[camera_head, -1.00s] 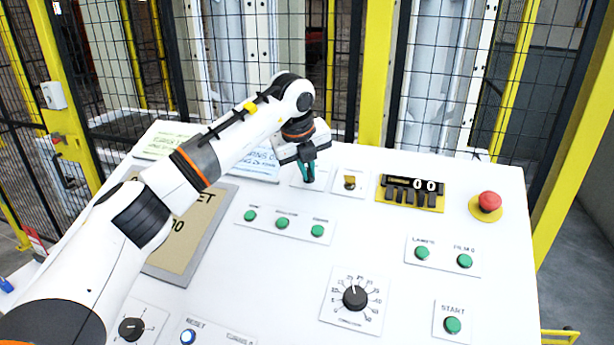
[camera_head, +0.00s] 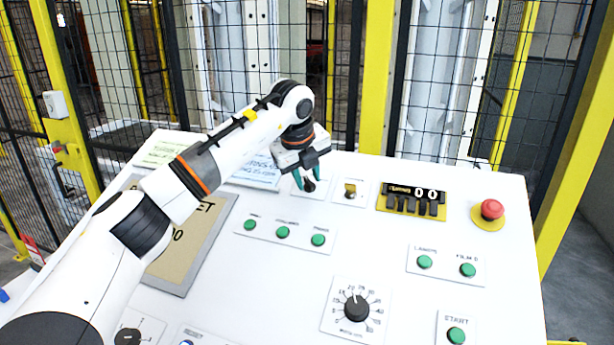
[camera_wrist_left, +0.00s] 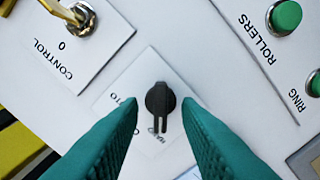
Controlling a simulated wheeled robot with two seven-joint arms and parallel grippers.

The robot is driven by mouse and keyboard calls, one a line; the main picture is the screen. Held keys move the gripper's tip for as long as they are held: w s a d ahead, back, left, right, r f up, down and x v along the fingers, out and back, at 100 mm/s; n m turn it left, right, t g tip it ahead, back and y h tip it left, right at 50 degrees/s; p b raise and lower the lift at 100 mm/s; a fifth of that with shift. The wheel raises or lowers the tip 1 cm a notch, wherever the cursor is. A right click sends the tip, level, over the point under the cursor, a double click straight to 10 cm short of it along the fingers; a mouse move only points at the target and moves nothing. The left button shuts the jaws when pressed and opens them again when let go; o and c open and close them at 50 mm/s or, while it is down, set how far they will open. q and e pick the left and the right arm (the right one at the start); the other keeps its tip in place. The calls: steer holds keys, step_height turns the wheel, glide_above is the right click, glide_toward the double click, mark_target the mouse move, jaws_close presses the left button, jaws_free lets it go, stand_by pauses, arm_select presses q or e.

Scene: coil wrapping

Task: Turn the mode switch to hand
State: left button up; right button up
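The mode switch is a small black knob (camera_head: 309,186) on a white plate on the sloping panel. It also shows in the left wrist view (camera_wrist_left: 160,99), with its white line pointing down the picture towards a partly covered label. Another label, only partly readable, is at its left. My left gripper (camera_head: 307,180) has teal fingers and is open above the knob. In the left wrist view the fingers (camera_wrist_left: 160,125) stand apart on either side of the knob, with a gap to each. My right gripper is not in view.
Beside the switch is a key switch (camera_head: 350,190) marked control, then a yellow-framed counter (camera_head: 411,201) and a red emergency button (camera_head: 491,210). Green buttons (camera_head: 283,232) sit nearer. A round dial (camera_head: 356,308) is lower. A mesh fence stands behind the panel.

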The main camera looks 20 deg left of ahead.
arm_select(q)
steer(key=shift+s+r+b, duration=0.15)
steer(key=shift+r+b, duration=0.15)
steer(key=shift+r, duration=0.05)
steer(key=b+v, duration=0.2)
steer(key=v, duration=0.9)
steer(key=shift+b, duration=0.4)
